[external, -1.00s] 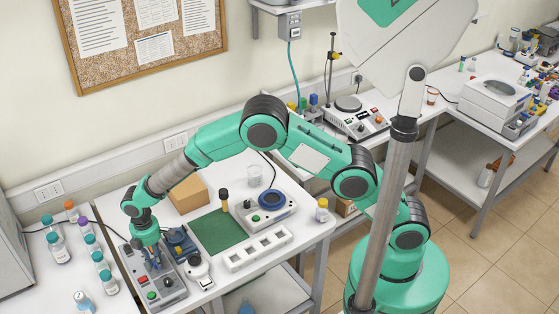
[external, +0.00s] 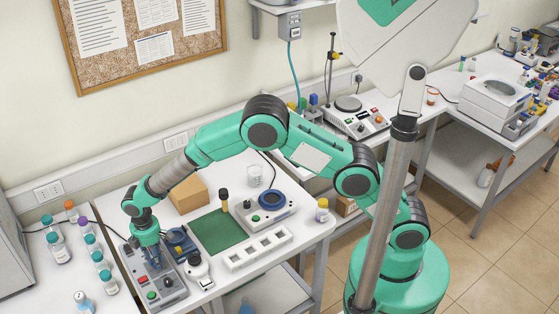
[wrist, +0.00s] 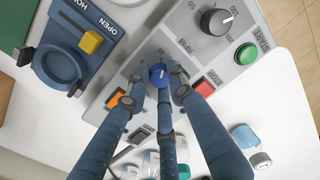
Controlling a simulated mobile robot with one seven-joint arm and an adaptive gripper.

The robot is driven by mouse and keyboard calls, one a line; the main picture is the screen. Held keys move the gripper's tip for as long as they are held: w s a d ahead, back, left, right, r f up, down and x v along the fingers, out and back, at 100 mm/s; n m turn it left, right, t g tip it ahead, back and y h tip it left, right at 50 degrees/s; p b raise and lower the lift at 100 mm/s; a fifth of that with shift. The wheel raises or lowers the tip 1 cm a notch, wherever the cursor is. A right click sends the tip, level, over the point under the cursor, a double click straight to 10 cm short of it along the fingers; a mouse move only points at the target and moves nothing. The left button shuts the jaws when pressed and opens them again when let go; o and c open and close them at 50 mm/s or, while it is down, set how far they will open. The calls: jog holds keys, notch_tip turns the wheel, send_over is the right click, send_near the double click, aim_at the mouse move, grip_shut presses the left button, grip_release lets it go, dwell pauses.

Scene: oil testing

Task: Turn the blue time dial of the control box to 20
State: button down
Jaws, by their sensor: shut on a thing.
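The grey control box (wrist: 215,62) stands at the left of the white table, and it also shows in the external view (external: 172,291). Its small blue time dial (wrist: 158,74) has a pale pointer mark, but the scale around it is too small and covered to read. My gripper (wrist: 158,84) points down over the box, with its dark blue fingers shut around the blue dial. In the external view my gripper (external: 153,263) hides the dial.
The box also carries a large black knob (wrist: 216,22), a green START button (wrist: 246,54), a red button (wrist: 205,88) and an orange switch (wrist: 117,98). A blue device with a yellow lever (wrist: 91,42) stands close by. Capped bottles (external: 58,248) stand to the left.

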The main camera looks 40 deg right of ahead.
jog(key=m, duration=0.5)
jog(key=shift+r+m+p, duration=0.1)
jog(key=shift+m+p, duration=0.2)
jog(key=shift+m, duration=2.1)
jog(key=c, duration=1.5)
grip_release()
jog(key=r, duration=1.1)
jog(key=shift+w+d+r, duration=0.15)
jog(key=shift+d+r, duration=0.05)
jog(key=shift+r, duration=0.2)
